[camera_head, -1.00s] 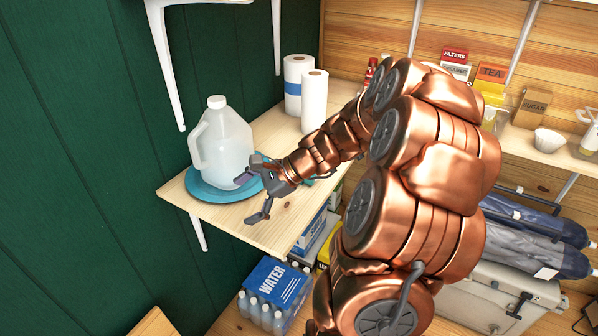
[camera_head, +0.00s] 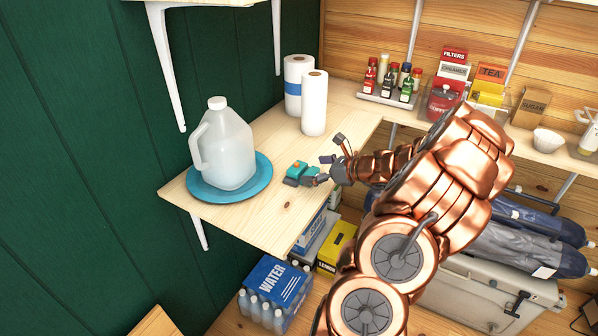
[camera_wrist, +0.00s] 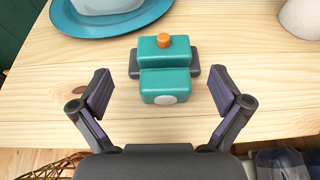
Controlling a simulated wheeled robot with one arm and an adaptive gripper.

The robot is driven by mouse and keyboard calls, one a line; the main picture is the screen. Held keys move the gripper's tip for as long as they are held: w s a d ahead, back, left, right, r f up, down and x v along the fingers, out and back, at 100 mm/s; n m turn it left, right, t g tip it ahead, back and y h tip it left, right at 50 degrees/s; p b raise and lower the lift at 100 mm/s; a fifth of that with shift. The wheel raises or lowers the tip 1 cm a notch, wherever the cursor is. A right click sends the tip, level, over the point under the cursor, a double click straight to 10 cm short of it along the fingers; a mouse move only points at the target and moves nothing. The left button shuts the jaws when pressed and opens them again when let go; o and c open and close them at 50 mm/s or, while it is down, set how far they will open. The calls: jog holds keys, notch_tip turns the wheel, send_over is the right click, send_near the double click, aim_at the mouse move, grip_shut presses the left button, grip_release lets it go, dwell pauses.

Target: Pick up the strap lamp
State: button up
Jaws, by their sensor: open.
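The strap lamp (camera_wrist: 165,68) is a small teal block with an orange button on top, a pale round lens on its front and grey parts at its sides. It lies on the light wooden shelf, and in the head view the lamp (camera_head: 299,168) is right of the blue plate. My gripper (camera_wrist: 165,92) is open and empty, its two fingers spread left and right of the lamp and a little short of it. In the head view my gripper (camera_head: 328,160) is at the lamp's right side. I cannot tell whether a finger touches it.
A milky jug (camera_head: 226,150) stands on the blue plate (camera_head: 262,180) to the left. The wooden shelf (camera_head: 262,222) is bare in front of the lamp.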

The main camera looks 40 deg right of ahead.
aim_at(302, 168)
jog(key=shift+d+p+x, duration=0.15)
jog(key=shift+p+x, duration=0.2)
jog(key=shift+x, duration=0.8)
jog(key=shift+d+p+x, duration=0.15)
jog(key=shift+p+x, duration=0.15)
jog(key=shift+x, duration=0.9)
jog(key=shift+w+r, duration=0.1)
jog(key=c, duration=1.4)
